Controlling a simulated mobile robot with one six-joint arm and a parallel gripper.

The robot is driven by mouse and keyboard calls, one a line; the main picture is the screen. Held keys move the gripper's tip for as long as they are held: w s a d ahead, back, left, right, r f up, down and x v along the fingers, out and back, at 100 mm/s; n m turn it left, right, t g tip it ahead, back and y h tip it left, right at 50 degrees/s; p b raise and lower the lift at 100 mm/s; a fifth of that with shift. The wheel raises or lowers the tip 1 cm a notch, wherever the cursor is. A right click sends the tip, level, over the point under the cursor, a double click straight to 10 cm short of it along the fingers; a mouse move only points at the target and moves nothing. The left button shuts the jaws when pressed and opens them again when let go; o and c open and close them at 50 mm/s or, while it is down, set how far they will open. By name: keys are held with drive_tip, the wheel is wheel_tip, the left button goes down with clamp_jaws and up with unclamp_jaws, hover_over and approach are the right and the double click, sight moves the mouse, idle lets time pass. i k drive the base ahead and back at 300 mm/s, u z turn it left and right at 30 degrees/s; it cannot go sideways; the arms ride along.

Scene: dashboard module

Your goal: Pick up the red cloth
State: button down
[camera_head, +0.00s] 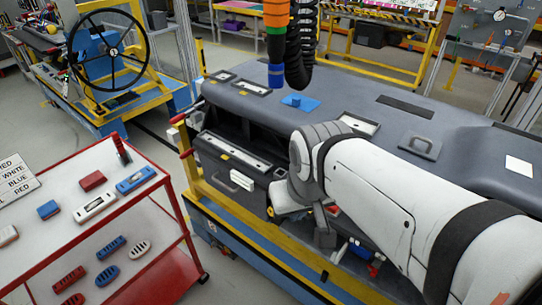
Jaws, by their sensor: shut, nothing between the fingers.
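My white arm reaches in from the lower right, with its wrist at the front edge of the grey dashboard (255,95). My gripper (325,238) is a small dark grey shape below the wrist, pointing down over the stand's lower level. It is shut and holds nothing. A small red patch (333,209) shows right beside the wrist, mostly hidden by my arm; I cannot tell whether it is the red cloth. Another small red item (375,270) lies to the right below. No red cloth can be clearly made out.
A red-framed cart (165,178) at the left holds several red, blue and white parts. The dashboard rests on a yellow and blue stand (250,240). A black hose (298,45) hangs above it. A steering wheel rig (112,52) stands behind. Grey floor is open between cart and rig.

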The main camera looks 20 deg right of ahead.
sight(90, 182)
drive_tip(key=z, duration=0.15)
drive_tip(key=k, duration=0.95)
drive_tip(key=u, duration=1.2)
drive_tip(key=i, duration=2.5)
drive_tip(key=z, duration=0.4)
drive_tip(key=k, duration=0.9)
drive_tip(key=z, duration=0.25)
drive_tip(key=i, duration=0.65)
